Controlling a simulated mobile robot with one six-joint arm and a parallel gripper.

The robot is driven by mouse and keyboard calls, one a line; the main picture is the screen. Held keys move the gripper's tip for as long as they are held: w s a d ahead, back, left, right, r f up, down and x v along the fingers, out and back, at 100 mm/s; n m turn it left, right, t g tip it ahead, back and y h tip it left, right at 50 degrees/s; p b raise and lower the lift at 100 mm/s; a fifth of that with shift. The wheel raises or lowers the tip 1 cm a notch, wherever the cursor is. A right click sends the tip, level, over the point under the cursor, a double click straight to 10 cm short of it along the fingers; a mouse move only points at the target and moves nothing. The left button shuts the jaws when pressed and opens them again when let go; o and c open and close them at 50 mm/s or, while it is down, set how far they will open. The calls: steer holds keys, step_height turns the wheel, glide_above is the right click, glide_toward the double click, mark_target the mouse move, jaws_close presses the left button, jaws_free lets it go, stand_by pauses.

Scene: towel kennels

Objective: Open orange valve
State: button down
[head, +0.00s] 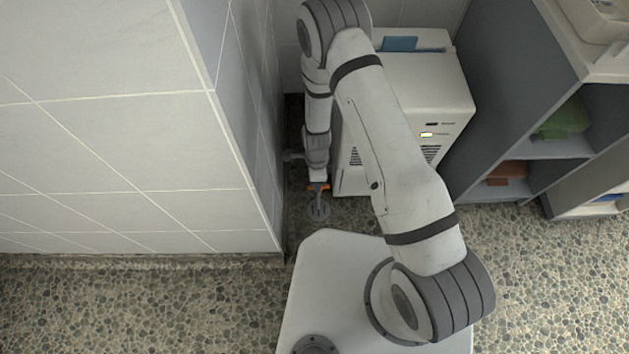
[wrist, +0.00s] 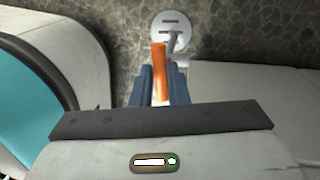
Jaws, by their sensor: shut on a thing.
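The orange valve handle (wrist: 159,62) shows in the wrist view as a narrow upright bar. My gripper (wrist: 160,84) is shut on it, with one blue-grey finger on each side. Behind the handle is a round grey metal plate with a short pipe (wrist: 170,34). In the head view a small piece of the orange handle (head: 319,187) shows at the end of my arm, low near the floor, just above the round plate (head: 318,210). My arm hides part of the valve there.
A white tiled wall (head: 130,150) stands close on the left. A white machine (head: 425,95) is just right of the valve, leaving a narrow gap. Grey shelves (head: 520,80) with folded towels stand further right. The pebbled floor (head: 545,285) is clear at front right.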

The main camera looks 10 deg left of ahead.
steer(key=n, duration=0.1)
steer(key=n+p, duration=0.1)
steer(key=n, duration=0.1)
steer(key=shift+s+d+h+p, duration=0.2)
steer(key=shift+h+p, duration=0.1)
steer(key=shift+h, duration=0.1)
steer(key=n, duration=0.2)
steer(key=n+b, duration=0.1)
steer(key=n, duration=0.2)
steer(key=shift+s+f+t+h, duration=0.1)
steer(key=shift+f+t+h, duration=0.1)
steer(key=shift+t+h, duration=0.15)
steer(key=n+t+b, duration=0.1)
steer(key=n+b, duration=0.4)
steer(key=shift+s+f+b, duration=0.1)
steer(key=shift+s+b, duration=0.05)
steer(key=shift+b, duration=0.25)
steer(key=shift+s+r+n+t+b, duration=0.2)
steer(key=shift+n+b, duration=0.3)
steer(key=shift+n, duration=0.6)
steer(key=shift+w+r+n+t+b, duration=0.1)
steer(key=shift+n+t+b, duration=0.25)
steer(key=shift+n, duration=0.75)
steer(key=c, duration=1.4)
jaws_free()
